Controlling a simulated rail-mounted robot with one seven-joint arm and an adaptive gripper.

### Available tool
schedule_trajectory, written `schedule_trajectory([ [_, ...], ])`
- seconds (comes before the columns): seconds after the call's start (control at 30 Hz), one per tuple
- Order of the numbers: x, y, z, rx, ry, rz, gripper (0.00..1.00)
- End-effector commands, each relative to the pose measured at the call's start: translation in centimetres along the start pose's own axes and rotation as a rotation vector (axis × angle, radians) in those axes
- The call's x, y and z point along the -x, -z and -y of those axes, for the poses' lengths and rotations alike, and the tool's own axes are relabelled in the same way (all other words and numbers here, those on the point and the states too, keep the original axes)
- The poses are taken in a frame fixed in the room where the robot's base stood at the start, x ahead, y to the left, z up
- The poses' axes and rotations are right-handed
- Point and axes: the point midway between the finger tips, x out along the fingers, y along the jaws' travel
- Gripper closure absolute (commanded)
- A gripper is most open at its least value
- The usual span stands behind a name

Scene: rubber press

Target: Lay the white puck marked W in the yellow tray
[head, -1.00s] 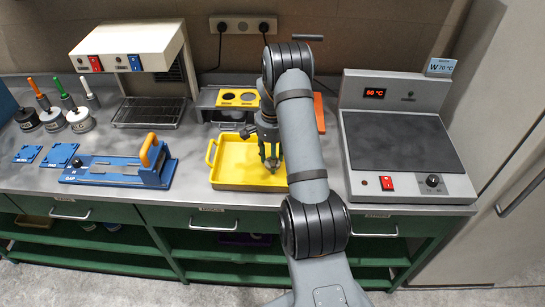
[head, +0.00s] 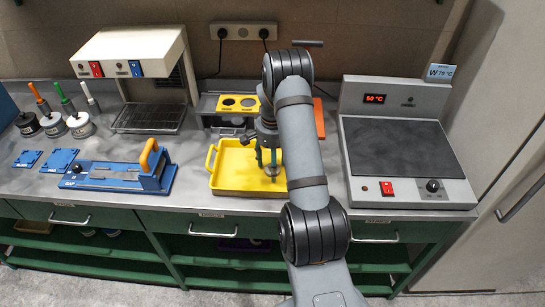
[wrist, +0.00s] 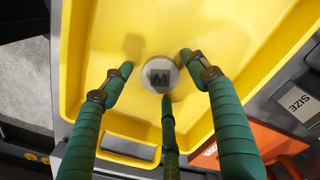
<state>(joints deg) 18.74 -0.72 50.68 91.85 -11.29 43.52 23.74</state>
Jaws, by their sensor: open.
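The white puck (wrist: 159,74), a small disc with a dark letter on its top, lies flat on the floor of the yellow tray (wrist: 100,30). The letter reads as a W turned upside down in the wrist view. In the head view the puck (head: 272,171) shows small near my fingertips, inside the tray (head: 228,178). My gripper (head: 268,160) is open above the tray floor. In the wrist view its three green fingers (wrist: 158,72) stand spread around the puck, with gaps at the two side fingers; the third tip is close to its near edge.
A yellow-topped rack (head: 237,103) stands behind the tray, with an orange slab (head: 319,118) beside it. A hot plate (head: 400,147) is at the right.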

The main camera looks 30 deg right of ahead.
Motion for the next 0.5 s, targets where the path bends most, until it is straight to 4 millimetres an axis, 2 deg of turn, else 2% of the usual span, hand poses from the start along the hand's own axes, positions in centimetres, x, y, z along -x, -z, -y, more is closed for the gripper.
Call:
schedule_trajectory([
  [0.17,2.5,0.2,0.1,0.0,0.004,-0.007,0.41],
  [0.5,9.7,0.1,0.1,-0.001,0.003,-0.004,0.41],
])
